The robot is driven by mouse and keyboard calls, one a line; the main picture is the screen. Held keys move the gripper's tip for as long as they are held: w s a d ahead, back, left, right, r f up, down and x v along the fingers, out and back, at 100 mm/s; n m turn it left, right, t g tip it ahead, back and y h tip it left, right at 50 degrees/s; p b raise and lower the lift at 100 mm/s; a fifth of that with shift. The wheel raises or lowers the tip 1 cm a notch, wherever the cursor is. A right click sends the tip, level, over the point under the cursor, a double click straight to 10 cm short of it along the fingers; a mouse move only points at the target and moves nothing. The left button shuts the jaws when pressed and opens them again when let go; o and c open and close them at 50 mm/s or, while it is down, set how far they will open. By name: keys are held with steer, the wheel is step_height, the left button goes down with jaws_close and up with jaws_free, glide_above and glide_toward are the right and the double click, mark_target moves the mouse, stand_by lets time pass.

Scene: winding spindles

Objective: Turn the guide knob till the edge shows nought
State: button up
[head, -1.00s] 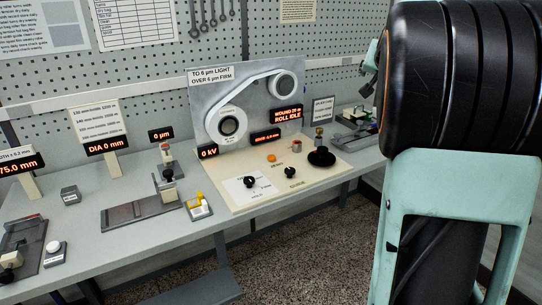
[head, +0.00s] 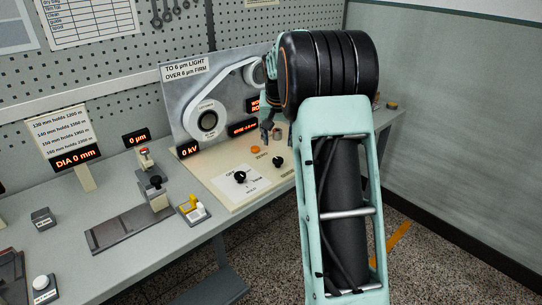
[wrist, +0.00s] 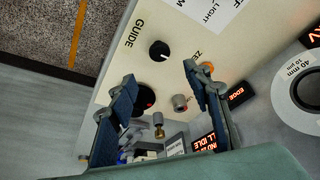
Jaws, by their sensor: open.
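The guide knob (head: 278,162) is a small black knob on the cream panel. In the wrist view the knob (wrist: 159,51) has a white pointer mark and sits beside the printed word GUIDE, just beyond my fingertips and apart from them. My gripper (head: 268,130) hangs over the back right of the panel. In the wrist view my gripper (wrist: 159,74) is open and empty, one finger on each side. The edge display (head: 242,128) has orange figures too small to read surely. It also shows in the wrist view (wrist: 237,95), by the right finger.
A black disc (wrist: 145,98) lies between my fingers, partly hidden by the left one. An orange zero button (wrist: 206,67) and a grey knob (wrist: 180,102) stand close to the right finger. Another black knob (head: 240,177) is on the panel's left.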

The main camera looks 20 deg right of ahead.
mark_target(278, 159)
steer(key=x, duration=1.1)
steer(key=shift+s+a, duration=0.1)
steer(key=c, duration=1.1)
steer(key=shift+n, duration=0.3)
steer(key=n, duration=0.1)
steer(key=n+y, duration=0.1)
steer(key=n, duration=0.1)
steer(key=shift+d+n+y, duration=0.25)
steer(key=shift+n+y, duration=0.05)
steer(key=shift+n+y+p, duration=0.45)
steer(key=shift+n+y, duration=0.25)
steer(key=shift+n, duration=1.1)
